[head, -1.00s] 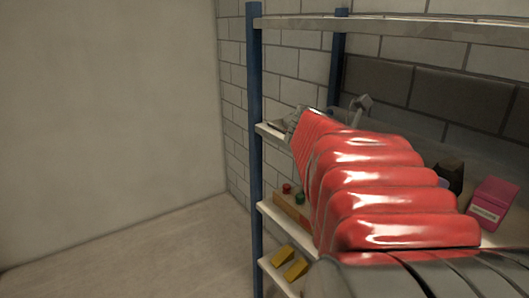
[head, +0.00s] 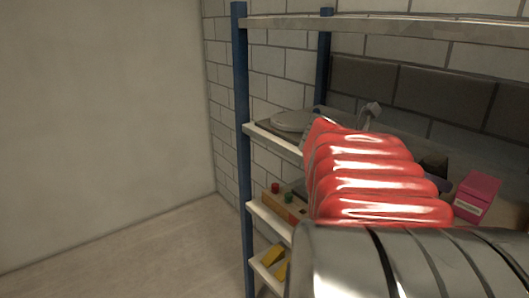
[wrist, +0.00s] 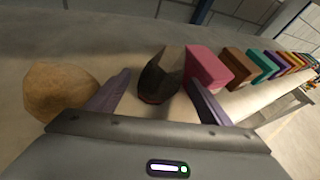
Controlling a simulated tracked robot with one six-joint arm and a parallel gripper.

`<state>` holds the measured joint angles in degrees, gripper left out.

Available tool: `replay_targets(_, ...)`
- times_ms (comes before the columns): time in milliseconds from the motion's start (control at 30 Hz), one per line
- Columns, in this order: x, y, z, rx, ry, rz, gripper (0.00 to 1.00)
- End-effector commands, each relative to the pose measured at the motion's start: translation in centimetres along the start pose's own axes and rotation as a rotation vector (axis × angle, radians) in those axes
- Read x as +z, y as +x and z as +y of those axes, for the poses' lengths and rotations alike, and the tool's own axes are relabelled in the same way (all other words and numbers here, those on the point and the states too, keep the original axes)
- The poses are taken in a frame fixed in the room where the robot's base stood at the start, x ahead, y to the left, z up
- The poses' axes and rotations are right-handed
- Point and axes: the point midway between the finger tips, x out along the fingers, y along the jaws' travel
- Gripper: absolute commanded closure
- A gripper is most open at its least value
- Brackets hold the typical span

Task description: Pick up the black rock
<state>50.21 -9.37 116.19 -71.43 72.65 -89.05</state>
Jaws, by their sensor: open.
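The black rock (wrist: 163,75) sits upright on the shelf surface in the wrist view, between and just ahead of my gripper's two spread fingers. My gripper (wrist: 158,84) is open, with nothing clasped between its fingers. I cannot tell from this angle how far the fingertips reach along the rock's sides.
A tan rock (wrist: 60,92) lies left of the left finger. A pink box (wrist: 207,68) stands close on the right, first of a row of coloured boxes. A blue shelf post (head: 241,150) and a top rail (head: 400,27) frame the rack. A round grey plate (head: 292,120) lies further left.

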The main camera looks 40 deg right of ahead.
Motion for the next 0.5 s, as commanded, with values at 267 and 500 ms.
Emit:
replay_targets(267, 0.1, 2.9, 0.0, -0.002, 0.0, 0.001, 0.26)
replay_targets(500, 0.1, 3.0, 0.0, -0.001, 0.0, 0.0, 0.26)
